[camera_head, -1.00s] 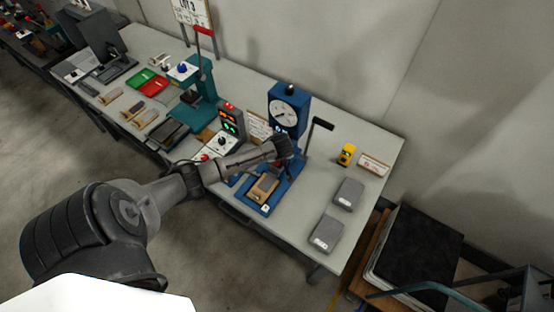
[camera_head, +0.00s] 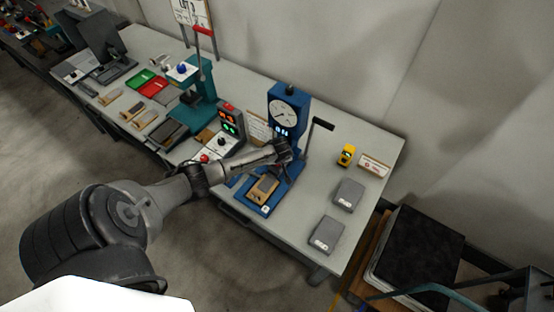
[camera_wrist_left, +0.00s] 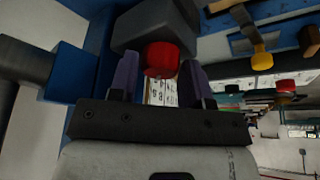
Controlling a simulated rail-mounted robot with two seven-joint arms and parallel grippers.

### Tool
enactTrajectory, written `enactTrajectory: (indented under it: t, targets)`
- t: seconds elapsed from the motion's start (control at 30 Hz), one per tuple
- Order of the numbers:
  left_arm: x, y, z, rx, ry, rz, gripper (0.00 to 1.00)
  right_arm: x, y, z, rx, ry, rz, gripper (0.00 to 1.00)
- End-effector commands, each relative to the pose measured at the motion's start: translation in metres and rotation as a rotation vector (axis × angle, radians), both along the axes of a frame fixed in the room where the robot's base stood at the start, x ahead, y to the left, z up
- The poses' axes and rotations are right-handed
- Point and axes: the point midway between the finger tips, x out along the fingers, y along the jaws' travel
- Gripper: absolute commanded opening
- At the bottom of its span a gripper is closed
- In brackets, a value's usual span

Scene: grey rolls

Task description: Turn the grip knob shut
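A red round knob (camera_wrist_left: 161,59) on a dark grey block shows in the left wrist view; I take it to be the grip knob. My left gripper (camera_wrist_left: 160,80) is open, with one purple-grey finger on each side of the knob. Whether the fingers touch it I cannot tell. In the head view my left gripper (camera_head: 286,152) is at the blue press (camera_head: 287,112) with the round white dial, above its base. The knob is hidden there behind my gripper. My right gripper is not in view.
A wooden block with a grey part (camera_head: 264,189) lies on the press's base. A black-handled lever (camera_head: 322,124) stands beside the press. A control box (camera_head: 230,122), a teal press (camera_head: 203,92), a yellow device (camera_head: 346,154) and two grey boxes (camera_head: 348,194) share the table.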

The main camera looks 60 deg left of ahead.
Motion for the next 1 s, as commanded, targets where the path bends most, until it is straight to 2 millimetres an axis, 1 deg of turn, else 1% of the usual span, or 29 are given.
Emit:
enactTrajectory:
  t: [0.03, 0.3, 0.47, 0.67, 0.77, 1.0]
  targets:
    - [0.000, 0.000, 0.000, 0.000, 0.000, 0.000, 0.39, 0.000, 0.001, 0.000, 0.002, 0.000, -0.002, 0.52]
    - [0.000, 0.000, 0.000, 0.000, 0.000, 0.000, 0.14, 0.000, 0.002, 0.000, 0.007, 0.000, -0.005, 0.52]
    - [0.000, 0.000, 0.001, 0.000, 0.001, -0.009, 0.14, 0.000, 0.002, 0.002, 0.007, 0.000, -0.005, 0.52]
    - [-0.001, 0.000, 0.002, -0.001, 0.002, -0.082, 0.14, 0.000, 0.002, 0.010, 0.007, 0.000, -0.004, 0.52]
    - [-0.002, 0.001, 0.002, 0.000, 0.002, -0.150, 0.14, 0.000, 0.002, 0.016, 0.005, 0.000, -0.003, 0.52]
    - [-0.002, 0.001, 0.002, -0.001, 0.002, -0.370, 0.14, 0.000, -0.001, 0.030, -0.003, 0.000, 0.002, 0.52]
